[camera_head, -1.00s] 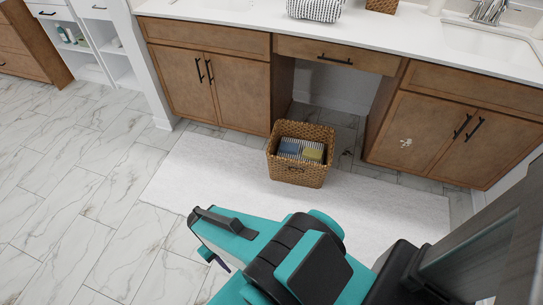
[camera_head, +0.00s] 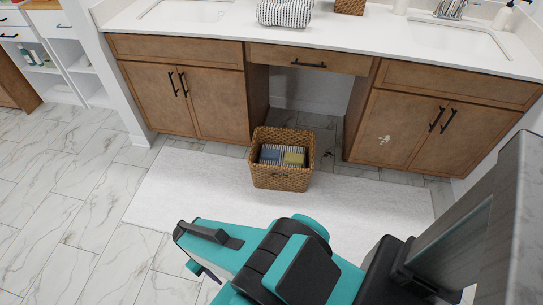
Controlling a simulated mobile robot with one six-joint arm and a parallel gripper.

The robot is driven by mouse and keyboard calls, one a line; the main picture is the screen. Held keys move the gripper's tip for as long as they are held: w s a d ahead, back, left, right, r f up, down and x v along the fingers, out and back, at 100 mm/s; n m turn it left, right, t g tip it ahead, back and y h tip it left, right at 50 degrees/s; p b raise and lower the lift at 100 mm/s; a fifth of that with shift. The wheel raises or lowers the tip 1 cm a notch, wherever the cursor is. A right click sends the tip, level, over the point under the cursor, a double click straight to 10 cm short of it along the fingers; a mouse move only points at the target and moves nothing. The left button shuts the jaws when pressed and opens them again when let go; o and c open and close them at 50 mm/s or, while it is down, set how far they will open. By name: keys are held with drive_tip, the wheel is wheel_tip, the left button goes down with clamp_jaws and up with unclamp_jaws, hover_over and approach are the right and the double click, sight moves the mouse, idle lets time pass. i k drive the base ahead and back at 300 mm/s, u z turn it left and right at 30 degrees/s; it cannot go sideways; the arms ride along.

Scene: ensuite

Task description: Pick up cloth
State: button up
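A black-and-white patterned cloth-like bundle (camera_head: 285,12) sits on the white counter at the top of the view, cut by the frame edge. Folded cloths, one blue (camera_head: 270,156) and one yellowish (camera_head: 294,159), lie with striped fabric in a woven basket (camera_head: 281,180) on the floor. I cannot tell which of these is the task's cloth. My gripper (camera_head: 197,256) is at the left end of my teal and black arm, in front of the basket and apart from all the cloths. Its fingers are mostly hidden, so its opening is unclear.
The basket stands on a white rug (camera_head: 190,185) before the open knee space of a wooden vanity (camera_head: 215,100). Another woven basket (camera_head: 350,6) is on the counter (camera_head: 370,38). White shelves (camera_head: 65,80) stand at left. Marble-look floor (camera_head: 60,200) is clear at left.

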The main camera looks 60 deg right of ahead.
sight(266, 154)
drive_tip(key=z, duration=0.3)
drive_tip(key=i, duration=1)
drive_tip(key=u, duration=0.35)
